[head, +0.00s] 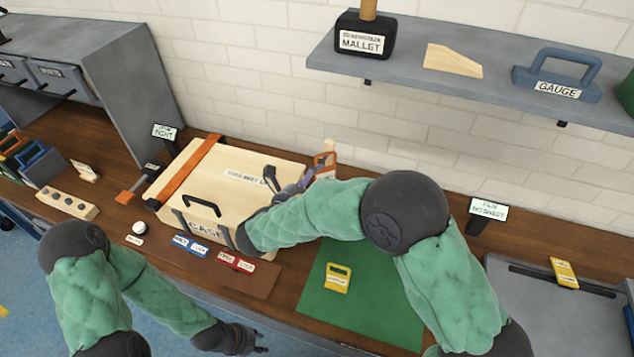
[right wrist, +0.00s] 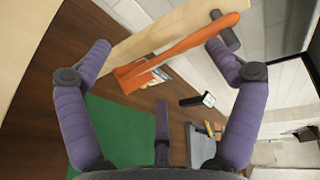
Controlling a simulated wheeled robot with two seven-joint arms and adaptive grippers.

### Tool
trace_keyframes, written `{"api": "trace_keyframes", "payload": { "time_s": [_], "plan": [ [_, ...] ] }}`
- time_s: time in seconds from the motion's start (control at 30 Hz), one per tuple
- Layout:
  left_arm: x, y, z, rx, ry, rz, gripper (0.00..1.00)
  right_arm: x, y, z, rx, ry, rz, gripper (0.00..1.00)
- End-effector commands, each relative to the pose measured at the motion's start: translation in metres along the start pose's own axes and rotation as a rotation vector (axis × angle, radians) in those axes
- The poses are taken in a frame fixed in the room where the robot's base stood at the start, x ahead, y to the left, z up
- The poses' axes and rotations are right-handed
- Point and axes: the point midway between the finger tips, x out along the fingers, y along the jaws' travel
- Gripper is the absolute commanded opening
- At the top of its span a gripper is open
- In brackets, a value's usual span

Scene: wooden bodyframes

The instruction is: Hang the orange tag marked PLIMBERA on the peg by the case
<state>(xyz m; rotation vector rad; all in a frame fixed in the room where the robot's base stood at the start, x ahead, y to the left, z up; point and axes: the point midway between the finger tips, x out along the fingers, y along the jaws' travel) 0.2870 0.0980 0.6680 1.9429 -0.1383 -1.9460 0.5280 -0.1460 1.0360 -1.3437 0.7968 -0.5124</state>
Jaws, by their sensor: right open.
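The tan case (head: 240,185), with a dark handle, stands on the bench in the head view. Just right of it, partly hidden by my right arm, are a light wooden post (head: 330,146) and an orange piece. In the right wrist view an orange tag (right wrist: 185,50) is seen nearly edge-on, its lettering unreadable. Its narrow end is at a dark peg (right wrist: 224,32) on a wooden board and appears to hang there. My right gripper (right wrist: 165,65) is open, its purple fingers spread on either side of the tag. My left gripper (head: 250,345) is low at the bench's front edge, its jaws unclear.
A green mat (head: 312,305) with a yellow tag (head: 337,278) lies right of the case. Blue and red labelled tags (head: 236,262) lie before it. A grey shelf (head: 490,65) holding a mallet (head: 362,38) and gauge (head: 557,80) is above. A sign (head: 488,211) stands right.

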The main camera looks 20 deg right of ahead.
Motion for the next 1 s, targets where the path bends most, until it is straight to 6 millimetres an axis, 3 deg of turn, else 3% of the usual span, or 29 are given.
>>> {"api": "trace_keyframes", "payload": {
  "time_s": [0.23, 0.7, 1.0],
  "plan": [
    [0.000, 0.000, 0.000, 0.000, 0.000, 0.000, 0.36, -0.018, -0.002, 0.001, 0.002, -0.004, -0.003, 0.96],
    [0.000, 0.000, 0.000, 0.000, 0.000, 0.000, 0.36, -0.103, 0.000, 0.001, -0.001, -0.003, -0.001, 0.96],
    [0.000, 0.000, 0.000, 0.000, 0.000, 0.000, 0.36, -0.120, 0.000, 0.000, 0.000, 0.000, 0.000, 0.96]
  ]
}}
